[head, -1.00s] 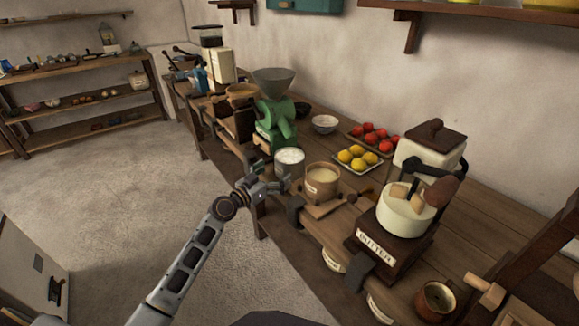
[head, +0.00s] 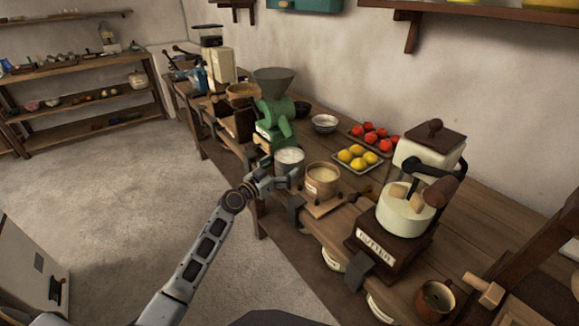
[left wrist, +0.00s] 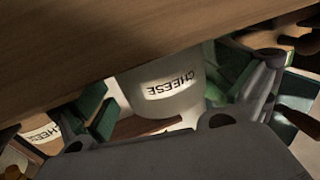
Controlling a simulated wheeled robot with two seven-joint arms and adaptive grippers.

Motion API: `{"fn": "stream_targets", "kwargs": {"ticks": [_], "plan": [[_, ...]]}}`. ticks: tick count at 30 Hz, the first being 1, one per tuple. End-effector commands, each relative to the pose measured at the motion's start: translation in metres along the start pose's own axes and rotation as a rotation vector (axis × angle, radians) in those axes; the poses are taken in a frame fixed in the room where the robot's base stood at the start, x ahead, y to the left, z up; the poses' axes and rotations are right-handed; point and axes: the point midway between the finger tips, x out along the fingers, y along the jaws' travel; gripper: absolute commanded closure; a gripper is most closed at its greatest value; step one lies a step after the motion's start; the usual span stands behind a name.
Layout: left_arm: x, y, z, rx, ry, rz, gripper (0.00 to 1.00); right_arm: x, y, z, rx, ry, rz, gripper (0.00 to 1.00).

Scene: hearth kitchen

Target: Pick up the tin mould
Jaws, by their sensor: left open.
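The tin mould (head: 289,163) is a pale grey can with white contents, upright near the front edge of the worktop. My left gripper (head: 272,180) is at its near side, open, with its fingers low against the front of the can in the head view. In the left wrist view, which is upside down, a pale can marked CHEESE (left wrist: 165,92) sits between the two spread fingers of the left gripper (left wrist: 172,98). Whether either finger touches it I cannot tell. The can's far side is hidden. My right gripper is not in view.
A wooden tub (head: 322,180) stands close on the right of the mould. A green mill (head: 272,118) stands close behind it on the left. A butter churn (head: 400,225) and a copper mug (head: 435,298) are further right.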

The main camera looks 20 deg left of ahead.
Motion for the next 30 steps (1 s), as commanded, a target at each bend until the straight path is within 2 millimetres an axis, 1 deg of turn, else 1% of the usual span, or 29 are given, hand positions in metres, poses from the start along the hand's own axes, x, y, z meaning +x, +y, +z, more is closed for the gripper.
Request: {"fn": "stream_targets", "kwargs": {"ticks": [9,12,15,19,24,30], "plan": [[0.027,0.002,-0.001,-0.001,0.0,0.001,0.0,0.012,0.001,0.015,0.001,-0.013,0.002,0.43],[0.035,0.001,-0.001,-0.001,0.001,0.0,0.0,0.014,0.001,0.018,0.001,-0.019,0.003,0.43],[0.041,0.001,-0.001,-0.001,0.0,0.0,0.0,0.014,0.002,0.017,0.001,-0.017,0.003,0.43],[0.045,0.001,-0.001,0.001,-0.001,0.001,0.0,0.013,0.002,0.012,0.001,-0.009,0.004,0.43],[0.046,0.002,-0.001,0.001,-0.001,0.001,0.0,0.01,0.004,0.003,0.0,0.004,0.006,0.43],[0.046,0.001,-0.001,0.001,-0.001,0.0,0.0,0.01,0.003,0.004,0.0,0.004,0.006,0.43]]}}
